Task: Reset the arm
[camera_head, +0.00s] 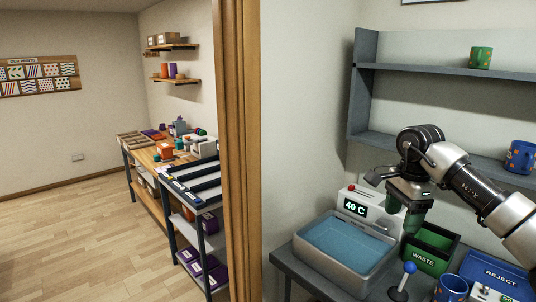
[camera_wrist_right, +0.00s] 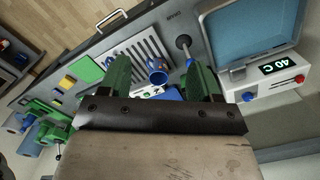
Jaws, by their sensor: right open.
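My right arm comes in from the right in the head view. My right gripper (camera_head: 402,218) has green fingers and points down between the water basin (camera_head: 345,243) and the green WASTE bin (camera_head: 432,250). In the right wrist view the gripper (camera_wrist_right: 160,85) shows its two green fingers wide apart with nothing held between them. A blue mug (camera_wrist_right: 157,72) stands on the bench beyond the fingers; a blue mug also shows at the bottom of the head view (camera_head: 451,289). My left gripper is not in view.
A machine reading 40 C (camera_head: 355,205) stands behind the basin. A blue-knobbed lever (camera_head: 409,268) and a blue REJECT bin (camera_head: 497,275) are near the front. Shelves above hold a green mug (camera_head: 481,58) and a blue mug (camera_head: 520,157). A wooden door post (camera_head: 237,140) stands left.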

